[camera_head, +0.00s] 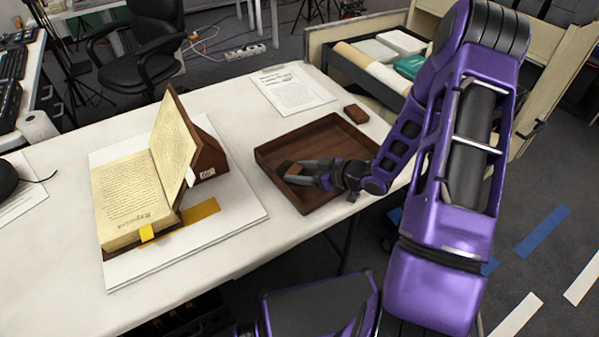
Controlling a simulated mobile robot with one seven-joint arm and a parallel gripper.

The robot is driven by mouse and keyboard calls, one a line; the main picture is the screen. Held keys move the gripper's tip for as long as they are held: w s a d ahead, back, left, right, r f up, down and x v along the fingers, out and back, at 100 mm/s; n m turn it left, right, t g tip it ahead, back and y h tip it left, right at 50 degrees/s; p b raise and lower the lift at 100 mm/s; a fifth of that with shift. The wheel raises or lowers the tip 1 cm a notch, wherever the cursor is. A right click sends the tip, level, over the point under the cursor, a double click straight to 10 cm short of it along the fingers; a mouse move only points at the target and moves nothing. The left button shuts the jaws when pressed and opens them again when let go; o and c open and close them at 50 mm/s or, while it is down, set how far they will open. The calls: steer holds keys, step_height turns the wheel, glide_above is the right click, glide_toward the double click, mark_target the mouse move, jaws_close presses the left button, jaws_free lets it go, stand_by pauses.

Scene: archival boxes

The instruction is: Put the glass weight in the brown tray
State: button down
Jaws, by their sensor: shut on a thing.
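The brown tray (321,134) is a shallow wooden tray on the right part of the white table. My gripper (292,173) is over the left part of the tray, with its fingers pointing left. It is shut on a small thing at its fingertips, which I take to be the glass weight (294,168). The fingers hide much of it, and its clear outline is hard to make out. I cannot tell whether it touches the tray floor. No other glass weight shows.
An open book (135,200) rests on a white board with a brown wooden support, left of the tray. A small brown block (355,113) lies behind the tray's right corner. A printed sheet (292,90) lies behind the tray. An open drawer (375,75) stands beyond the table.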

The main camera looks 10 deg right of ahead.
steer(key=shift+r, duration=0.1)
steer(key=shift+c, duration=0.6)
jaws_free()
steer(key=shift+f, duration=0.2)
steer(key=shift+r, duration=0.15)
steer(key=shift+s+d+r, duration=0.15)
steer(key=shift+d+r, duration=0.05)
steer(key=p+v, duration=0.2)
steer(key=v, duration=0.9)
steer(key=shift+s+d, duration=0.1)
steer(key=shift+s, duration=0.05)
